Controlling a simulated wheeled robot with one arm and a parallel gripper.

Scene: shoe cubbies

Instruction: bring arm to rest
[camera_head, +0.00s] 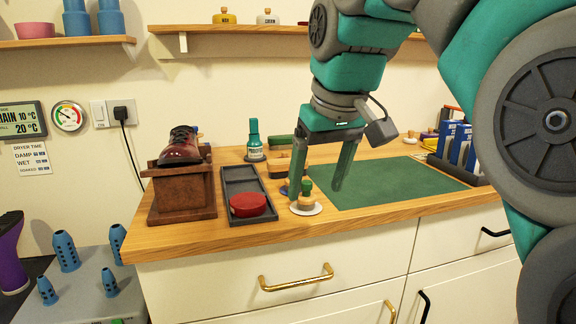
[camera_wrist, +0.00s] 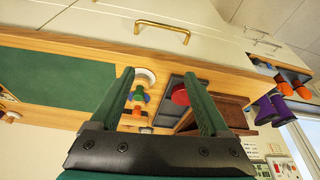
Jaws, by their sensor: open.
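My gripper (camera_head: 321,178) hangs from my raised arm above the counter, pointing down, with its two green fingers spread apart and nothing between them. In the wrist view, the open gripper (camera_wrist: 165,98) shows both fingertips with counter items behind them. Below it in the head view, a small wooden piece with a green knob (camera_head: 306,196) stands on a white round dish near the counter's front. I cannot tell whether a fingertip touches anything, but the fingers look clear of the items.
A green mat (camera_head: 400,182) covers the counter's middle. To the left are a dark tray (camera_head: 237,182) with a red round tin (camera_head: 248,205), and a brown shoe (camera_head: 180,147) on a wooden stand (camera_head: 168,192). A green bottle (camera_head: 254,138) stands behind. Blue boxes (camera_head: 458,143) stand at right.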

